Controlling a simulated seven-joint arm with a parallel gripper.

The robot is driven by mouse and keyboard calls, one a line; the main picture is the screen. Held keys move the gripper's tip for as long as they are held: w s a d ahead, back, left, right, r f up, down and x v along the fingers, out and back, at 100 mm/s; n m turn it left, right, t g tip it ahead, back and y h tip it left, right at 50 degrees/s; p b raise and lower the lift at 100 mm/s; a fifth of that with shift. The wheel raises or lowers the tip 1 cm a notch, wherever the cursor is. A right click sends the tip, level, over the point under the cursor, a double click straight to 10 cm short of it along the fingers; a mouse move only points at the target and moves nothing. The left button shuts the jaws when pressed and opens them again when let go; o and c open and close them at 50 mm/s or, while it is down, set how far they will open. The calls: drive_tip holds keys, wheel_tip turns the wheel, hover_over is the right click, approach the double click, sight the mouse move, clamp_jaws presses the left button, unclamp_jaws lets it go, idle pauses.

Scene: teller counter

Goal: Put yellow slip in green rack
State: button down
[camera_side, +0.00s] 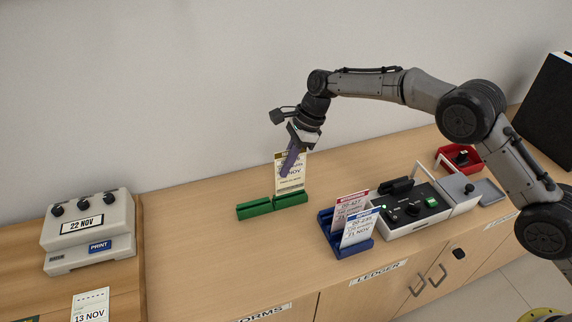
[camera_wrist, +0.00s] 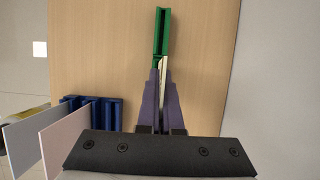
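The yellow slip (camera_side: 291,178), cream with a yellow-brown header, stands upright at the right half of the green rack (camera_side: 255,209). Its lower edge is at the rack's slot; I cannot tell how deep it sits. My gripper (camera_side: 290,160) is shut on the slip's upper part, its purple fingers covering some of the print. In the wrist view the slip (camera_wrist: 164,75) shows edge-on between my fingers (camera_wrist: 161,85), with the green rack (camera_wrist: 161,35) beyond it.
A blue rack (camera_side: 346,250) to the right holds a red-headed slip (camera_side: 350,203) and a blue-headed slip (camera_side: 360,229). A black-topped device (camera_side: 410,212) and a red tray (camera_side: 458,158) stand farther right. A date printer (camera_side: 88,230) stands at left. Counter between printer and green rack is clear.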

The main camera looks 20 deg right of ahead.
drive_tip(key=shift+f, duration=0.1)
idle(0.6)
drive_tip(key=shift+f, duration=1.85)
drive_tip(key=c, duration=1)
unclamp_jaws()
drive_tip(key=shift+r, duration=0.1)
wheel_tip(320, 180, up, 7)
